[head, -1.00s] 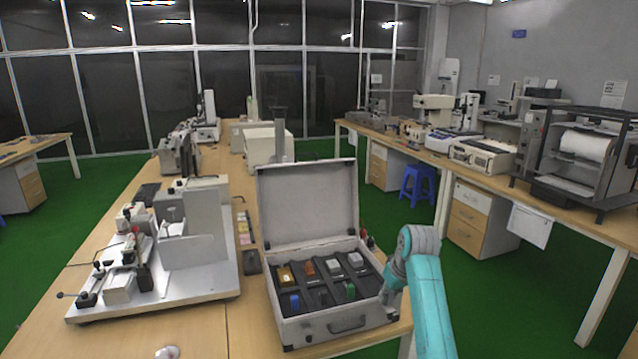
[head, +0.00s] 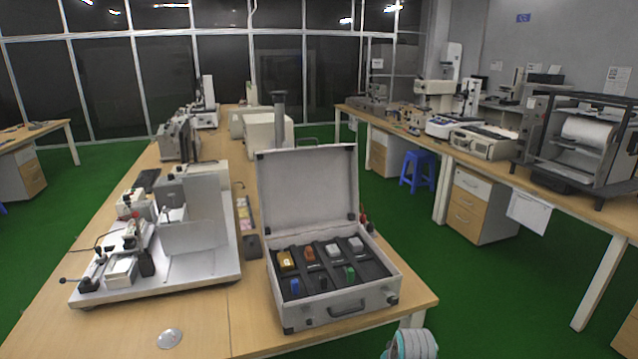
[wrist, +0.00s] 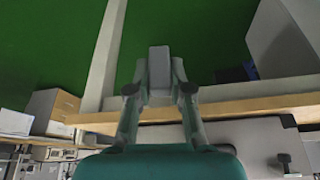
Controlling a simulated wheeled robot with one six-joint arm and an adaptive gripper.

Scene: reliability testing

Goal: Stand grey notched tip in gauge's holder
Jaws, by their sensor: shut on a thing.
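In the wrist view, my gripper (wrist: 159,72) is shut on a small grey block, the grey tip (wrist: 159,66). The tip sticks up between the two fingers, and no notch can be made out. Green floor and the bench edge are behind it. The gauge (head: 205,215) appears to be the apparatus on a white base plate on the left of the bench in the head view; its holder is too small to tell. The head view shows only a teal and white part of my arm at the bottom edge; the gripper is out of that view.
An open silver case (head: 345,308) stands on the bench (head: 200,325) with several coloured and grey pieces in dark slots. A small shiny round object (head: 169,338) lies near the bench front. A blue stool (head: 418,172) and a second bench stand to the right.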

